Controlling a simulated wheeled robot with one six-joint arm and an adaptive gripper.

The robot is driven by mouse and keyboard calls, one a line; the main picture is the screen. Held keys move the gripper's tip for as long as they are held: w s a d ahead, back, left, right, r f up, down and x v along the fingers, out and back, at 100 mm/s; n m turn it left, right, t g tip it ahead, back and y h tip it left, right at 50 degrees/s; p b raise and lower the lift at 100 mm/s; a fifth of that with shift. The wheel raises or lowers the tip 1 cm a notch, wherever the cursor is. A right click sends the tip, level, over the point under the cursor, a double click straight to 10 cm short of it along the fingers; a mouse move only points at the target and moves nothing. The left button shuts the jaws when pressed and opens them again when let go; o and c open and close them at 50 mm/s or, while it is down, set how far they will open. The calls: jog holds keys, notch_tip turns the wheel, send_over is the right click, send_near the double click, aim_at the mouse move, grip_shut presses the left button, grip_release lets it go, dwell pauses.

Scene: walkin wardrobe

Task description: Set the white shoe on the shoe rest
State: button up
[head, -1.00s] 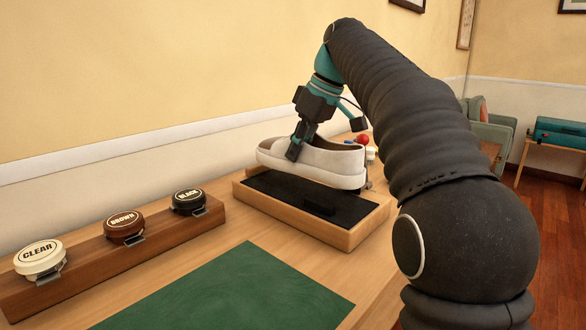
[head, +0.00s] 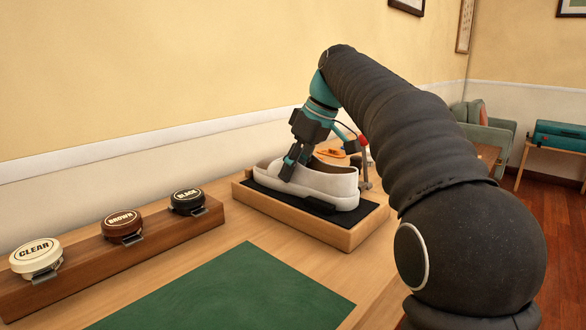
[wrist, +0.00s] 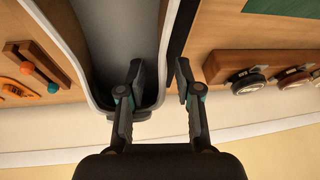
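The white shoe (head: 318,186) lies on the black pad of the wooden shoe rest (head: 290,223). In the head view it looks level, with its sole down on the pad. My gripper (head: 286,170) reaches down over the shoe's side wall. In the wrist view my gripper (wrist: 162,75) straddles the rim of the white shoe (wrist: 80,45): one finger is inside the opening and the other outside. The fingers are spread, with a visible gap between the inner finger and the rim. The far side of the shoe is hidden in the head view.
A brown wooden holder (head: 90,258) with clear, brown and black polish tins stands at the left. A green mat (head: 235,290) lies in front. An orange item (head: 332,153) and a small stand are behind the rest. The wall runs close behind.

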jog(key=p+v, duration=0.1)
jog(key=v, duration=1.1)
jog(key=shift+p, duration=0.35)
jog(key=shift+d, duration=0.1)
